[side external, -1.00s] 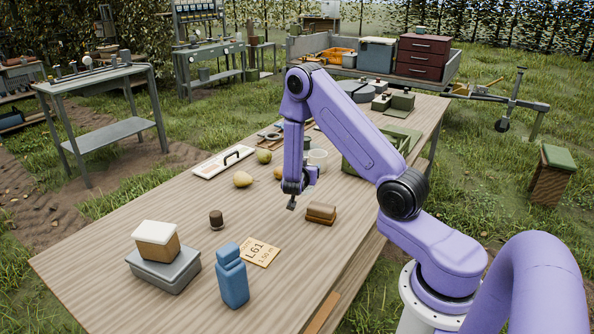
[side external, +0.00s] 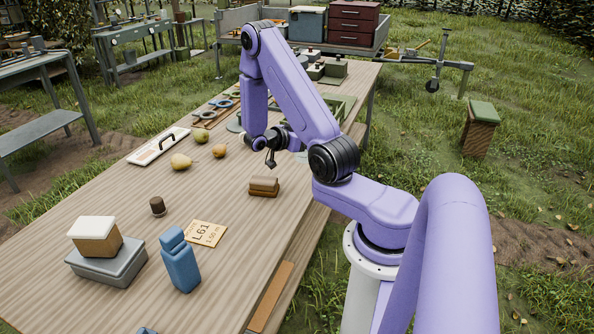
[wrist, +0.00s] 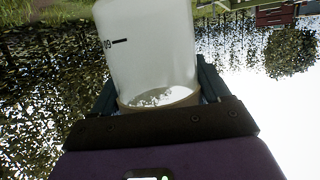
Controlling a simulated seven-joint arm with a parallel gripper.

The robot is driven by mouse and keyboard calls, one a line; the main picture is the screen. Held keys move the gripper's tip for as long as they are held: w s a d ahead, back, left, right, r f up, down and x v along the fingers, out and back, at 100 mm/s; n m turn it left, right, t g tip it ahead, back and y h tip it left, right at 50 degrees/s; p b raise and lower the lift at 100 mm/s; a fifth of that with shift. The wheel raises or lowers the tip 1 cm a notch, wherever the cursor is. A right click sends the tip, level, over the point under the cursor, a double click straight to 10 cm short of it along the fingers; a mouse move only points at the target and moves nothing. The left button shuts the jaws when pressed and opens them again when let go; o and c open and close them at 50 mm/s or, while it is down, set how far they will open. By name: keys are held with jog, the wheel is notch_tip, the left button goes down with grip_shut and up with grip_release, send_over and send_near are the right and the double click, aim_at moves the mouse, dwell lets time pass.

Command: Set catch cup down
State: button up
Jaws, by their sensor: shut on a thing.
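The catch cup (wrist: 150,45) is a whitish, translucent cup with a dark scale mark on its wall. It fills the middle of the wrist view, between the dark fingers of my gripper (wrist: 157,92), which is shut on it. In the side view my gripper (side external: 278,138) is over the far part of the table, beyond the brown block (side external: 264,186). I cannot make out the cup there; my arm seems to hide it. The gap between cup and tabletop cannot be seen.

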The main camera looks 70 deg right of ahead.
jog(key=shift+s+d+f+m+g+y, duration=0.15)
jog(key=shift+s+m+g+y, duration=0.25)
jog(key=shift+s+m+g, duration=0.4)
jog(key=shift+w+d+f, duration=1.3)
jog(key=shift+d+f, duration=0.55)
jog(key=shift+f, duration=0.3)
jog(key=shift+w+d+f, duration=1.35)
jog(key=shift+d+f, duration=0.5)
jog(key=shift+f, duration=0.3)
jog(key=shift+w+d+f, duration=1.3)
jog(key=shift+d+f, duration=0.55)
jog(key=shift+f, duration=0.3)
jog(key=shift+f, duration=0.1)
jog(key=o, duration=1)
